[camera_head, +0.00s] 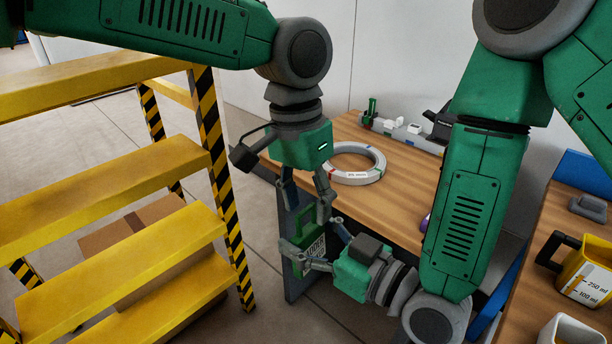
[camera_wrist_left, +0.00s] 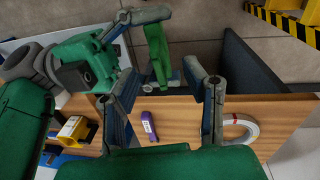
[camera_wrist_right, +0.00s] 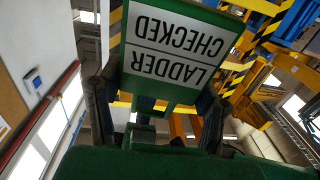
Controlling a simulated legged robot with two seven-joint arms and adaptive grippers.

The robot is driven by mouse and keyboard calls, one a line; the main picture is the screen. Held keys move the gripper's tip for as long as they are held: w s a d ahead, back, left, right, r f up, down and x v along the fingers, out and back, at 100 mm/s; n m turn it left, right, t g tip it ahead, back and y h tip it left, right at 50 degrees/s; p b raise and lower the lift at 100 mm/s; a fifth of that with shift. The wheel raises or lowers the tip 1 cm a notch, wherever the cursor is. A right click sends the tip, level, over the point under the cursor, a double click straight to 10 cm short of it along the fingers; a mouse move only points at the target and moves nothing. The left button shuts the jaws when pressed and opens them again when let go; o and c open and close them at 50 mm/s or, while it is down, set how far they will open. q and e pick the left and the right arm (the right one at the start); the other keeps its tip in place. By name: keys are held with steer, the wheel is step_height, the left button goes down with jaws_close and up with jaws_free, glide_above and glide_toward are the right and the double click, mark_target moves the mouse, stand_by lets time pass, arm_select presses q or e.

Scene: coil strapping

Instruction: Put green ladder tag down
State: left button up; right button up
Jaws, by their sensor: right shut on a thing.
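The green ladder tag (camera_head: 308,238) is held in my right gripper (camera_head: 312,242), low in front of the desk's near left end. In the right wrist view the tag (camera_wrist_right: 180,50) fills the space between the fingers, and its white panel reads "LADDER CHECKED" upside down. My left gripper (camera_head: 306,204) is just above the tag, pointing down, with its fingers apart. In the left wrist view, the space between the left fingers (camera_wrist_left: 165,85) is empty, and the tag (camera_wrist_left: 157,50) shows nearly edge-on beyond them. The close fingers partly hide the tag in the head view.
A yellow stepladder (camera_head: 110,170) with striped rails stands at the left, a cardboard box behind it. The wooden desk (camera_head: 400,205) bears a white coil (camera_head: 357,166) and a purple item (camera_wrist_left: 148,126). A yellow jug (camera_head: 584,275) stands on the right table.

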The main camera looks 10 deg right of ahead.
mark_target(311, 227)
arm_select(q)
steer(key=f, duration=0.5)
steer(key=shift+s+d+f, duration=0.25)
steer(key=shift+d+f, duration=0.15)
steer(key=shift+f, duration=0.3)
arm_select(e)
steer(key=shift+d, duration=0.15)
arm_select(q)
jaws_close()
arm_select(e)
steer(key=o, duration=1.7)
